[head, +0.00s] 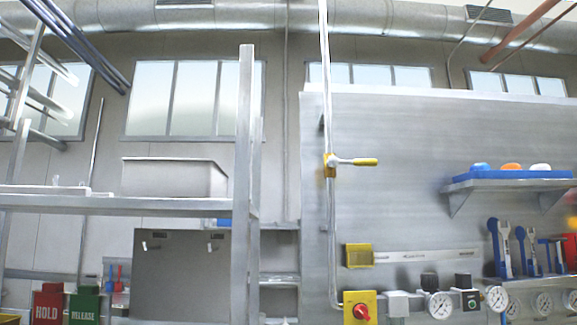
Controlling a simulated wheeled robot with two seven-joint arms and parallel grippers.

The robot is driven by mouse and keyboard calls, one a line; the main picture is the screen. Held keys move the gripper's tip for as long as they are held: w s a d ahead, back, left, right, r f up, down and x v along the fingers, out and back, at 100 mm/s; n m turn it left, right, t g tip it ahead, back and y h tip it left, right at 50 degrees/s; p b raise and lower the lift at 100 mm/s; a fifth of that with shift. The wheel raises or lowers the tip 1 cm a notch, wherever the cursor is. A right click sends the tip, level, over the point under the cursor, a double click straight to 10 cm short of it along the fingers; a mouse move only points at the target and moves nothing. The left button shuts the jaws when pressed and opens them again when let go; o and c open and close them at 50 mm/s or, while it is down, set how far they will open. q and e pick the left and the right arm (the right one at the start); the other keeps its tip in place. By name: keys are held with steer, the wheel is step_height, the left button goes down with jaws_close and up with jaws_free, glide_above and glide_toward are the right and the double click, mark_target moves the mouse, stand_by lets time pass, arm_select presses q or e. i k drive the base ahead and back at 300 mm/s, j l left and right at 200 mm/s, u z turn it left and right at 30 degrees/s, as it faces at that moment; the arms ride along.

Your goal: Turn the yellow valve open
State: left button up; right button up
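The yellow valve (330,163) sits on a thin vertical metal pipe (325,60) right of the picture's middle. Its lever (357,161) has a yellow grip and points right, nearly level, across the line of the pipe. Neither of my grippers shows in the head view, and nothing touches the lever.
A metal panel (420,140) stands behind the pipe. Below are a yellow box with a red knob (361,312), a yellow block (359,255) and several gauges (440,305). A shelf (510,184) with a blue tray (515,173) is at right. A metal rack post (243,150) stands left.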

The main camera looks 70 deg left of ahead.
mark_target(333, 161)
steer(key=u, duration=2.1)
steer(key=l+u, duration=0.35)
steer(key=i+l+u, duration=0.1)
steer(key=l+u, duration=0.55)
steer(key=j, duration=0.1)
